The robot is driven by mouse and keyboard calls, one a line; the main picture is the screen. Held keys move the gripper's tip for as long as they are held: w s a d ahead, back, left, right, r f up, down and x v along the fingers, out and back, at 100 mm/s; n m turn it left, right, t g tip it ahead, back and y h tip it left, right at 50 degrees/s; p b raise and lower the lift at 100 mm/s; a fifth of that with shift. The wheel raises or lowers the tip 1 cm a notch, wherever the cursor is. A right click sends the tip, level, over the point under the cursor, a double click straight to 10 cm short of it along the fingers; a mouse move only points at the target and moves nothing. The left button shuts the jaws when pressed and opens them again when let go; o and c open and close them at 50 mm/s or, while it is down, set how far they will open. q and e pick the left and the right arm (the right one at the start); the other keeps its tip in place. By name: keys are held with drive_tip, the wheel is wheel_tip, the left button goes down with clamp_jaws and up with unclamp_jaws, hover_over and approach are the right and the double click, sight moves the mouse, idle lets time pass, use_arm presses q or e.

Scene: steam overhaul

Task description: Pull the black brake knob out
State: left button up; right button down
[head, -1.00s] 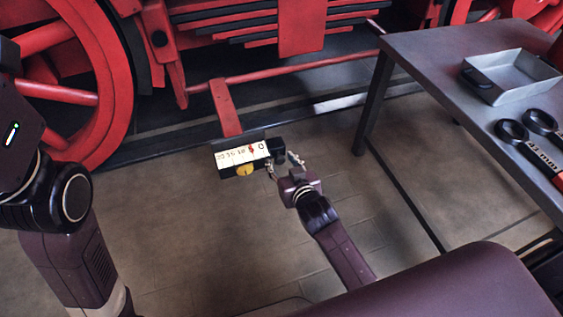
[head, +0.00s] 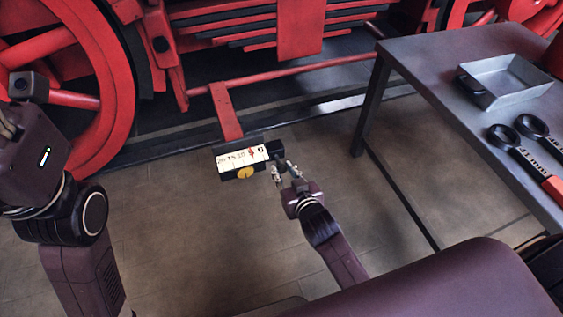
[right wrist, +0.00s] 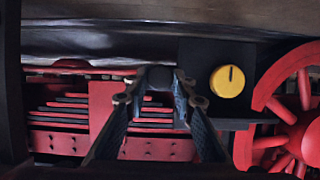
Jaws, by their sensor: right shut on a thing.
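The black brake knob (right wrist: 159,77) shows in the right wrist view as a dark rounded piece between the fingertips. My right gripper (right wrist: 158,95) is shut on it. In the head view, my right gripper (head: 282,170) is at the right end of a black box (head: 223,174) with a white scale plate and a yellow knob (head: 245,173). The black knob is small there and partly hidden by the fingers. The yellow knob also shows in the right wrist view (right wrist: 227,81), right of the fingers and apart from them. My left arm is at the left edge; its gripper is not seen.
The box is by a red bracket (head: 226,112) beneath the red locomotive frame and wheel (head: 103,85). A grey table (head: 425,55) at the right holds a metal tray (head: 505,98) and black-headed tools (head: 505,136). The floor around the box is clear.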

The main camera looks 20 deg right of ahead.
drive_tip(key=shift+s+a+f, duration=0.1)
drive_tip(key=shift+s, duration=0.1)
drive_tip(key=c, duration=1.9)
unclamp_jaws()
drive_tip(key=shift+c, duration=0.2)
drive_tip(key=o, duration=0.3)
drive_tip(key=shift+s, duration=0.1)
drive_tip(key=v, duration=1.2)
